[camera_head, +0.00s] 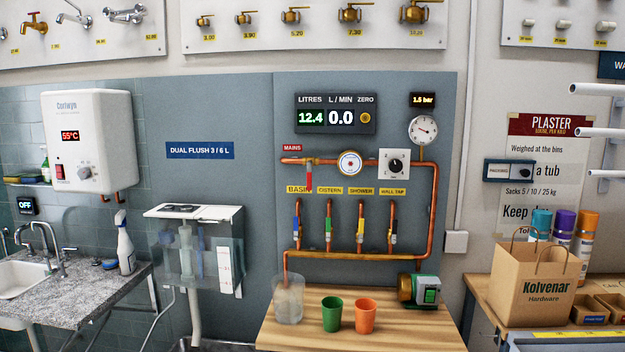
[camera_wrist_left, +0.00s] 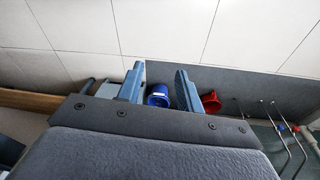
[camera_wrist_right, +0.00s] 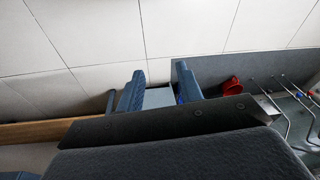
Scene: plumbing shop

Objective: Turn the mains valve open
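The mains valve (camera_head: 309,176) is on the copper pipe of the grey wall panel, just below the red MAINS label (camera_head: 292,147). Its red lever hangs straight down, across the horizontal pipe. The flow display (camera_head: 336,115) reads 12.4 litres and 0.0 L/min, and the small pressure display (camera_head: 423,100) reads 1.5 bar. Neither gripper shows in the head view. My left gripper (camera_wrist_left: 160,84) has its blue fingers apart in the left wrist view, with nothing between them. My right gripper (camera_wrist_right: 158,82) also has its fingers apart and holds nothing. Neither wrist view shows the valve.
Below the valve are several branch valves (camera_head: 360,229) on vertical pipes. A wooden bench (camera_head: 345,334) carries a clear container (camera_head: 289,300), a green cup (camera_head: 331,314), an orange cup (camera_head: 366,316) and a pump (camera_head: 420,289). A cistern stand (camera_head: 194,252) is left. The space before the mains lever looks clear.

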